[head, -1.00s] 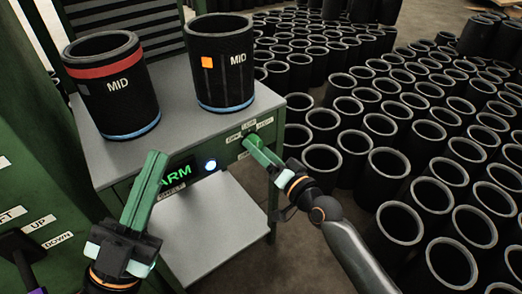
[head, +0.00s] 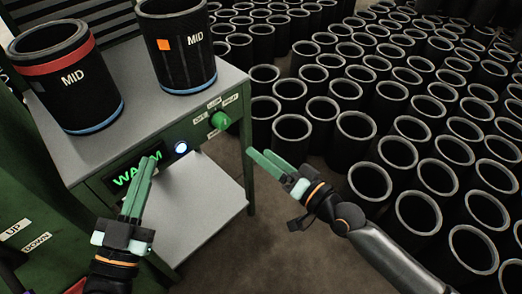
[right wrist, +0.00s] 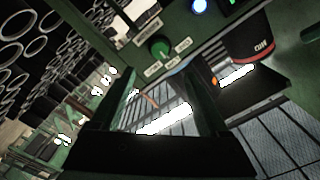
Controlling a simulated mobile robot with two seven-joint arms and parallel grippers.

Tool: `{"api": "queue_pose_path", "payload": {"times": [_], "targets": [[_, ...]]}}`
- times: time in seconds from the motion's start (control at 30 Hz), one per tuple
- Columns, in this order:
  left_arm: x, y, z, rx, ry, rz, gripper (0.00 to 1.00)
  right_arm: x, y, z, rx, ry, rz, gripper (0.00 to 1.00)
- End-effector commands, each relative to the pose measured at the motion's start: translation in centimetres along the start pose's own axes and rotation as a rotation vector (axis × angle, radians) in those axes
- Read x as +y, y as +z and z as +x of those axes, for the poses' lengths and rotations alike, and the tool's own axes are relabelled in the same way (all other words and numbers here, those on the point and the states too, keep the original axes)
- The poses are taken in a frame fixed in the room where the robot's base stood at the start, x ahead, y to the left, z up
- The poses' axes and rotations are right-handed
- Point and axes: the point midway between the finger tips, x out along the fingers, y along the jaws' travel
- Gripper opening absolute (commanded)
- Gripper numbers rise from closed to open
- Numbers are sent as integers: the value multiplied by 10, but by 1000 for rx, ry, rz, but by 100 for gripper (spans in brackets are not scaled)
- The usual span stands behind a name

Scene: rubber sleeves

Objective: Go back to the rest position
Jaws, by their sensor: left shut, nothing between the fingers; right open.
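My left gripper (head: 150,162) is shut and empty, in front of the machine's lit green display (head: 133,180), which reads "WARM" and is partly covered by the fingers. My right gripper (head: 258,152) is open and empty. It is in front of and to the right of the green knob (head: 220,120), apart from it. The knob also shows in the right wrist view (right wrist: 160,48), beyond the open fingers, with small labels around it.
Two black sleeves marked MID stand on the grey bench top (head: 150,105): a red-banded one (head: 75,90) and an orange-tagged one (head: 190,60). A lower shelf (head: 205,200) juts out below. Many black sleeves (head: 370,185) crowd the floor at right. An UP/DOWN panel (head: 25,235) is at left.

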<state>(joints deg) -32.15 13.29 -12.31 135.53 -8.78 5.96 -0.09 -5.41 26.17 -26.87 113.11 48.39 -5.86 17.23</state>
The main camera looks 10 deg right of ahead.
Motion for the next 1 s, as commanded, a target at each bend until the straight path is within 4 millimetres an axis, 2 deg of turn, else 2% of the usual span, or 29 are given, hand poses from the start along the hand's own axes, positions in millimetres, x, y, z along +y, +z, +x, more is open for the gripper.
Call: {"api": "queue_pose_path", "payload": {"times": [0.4, 0.53, 0.67, 1.0], "targets": [[0, 0, 0, 1, 0, -1, 0, 0, 0, 0, 2, 0, -2, 78], [0, -1, 0, 2, -1, -1, 0, -6, -4, -6, 34, 0, -65, 78], [0, -1, 0, 2, -1, -1, 0, -23, -17, -24, 126, 12, -256, 78], [0, 0, 0, 2, 0, 0, 0, -68, -67, -92, 357, 163, -916, 78]]}}
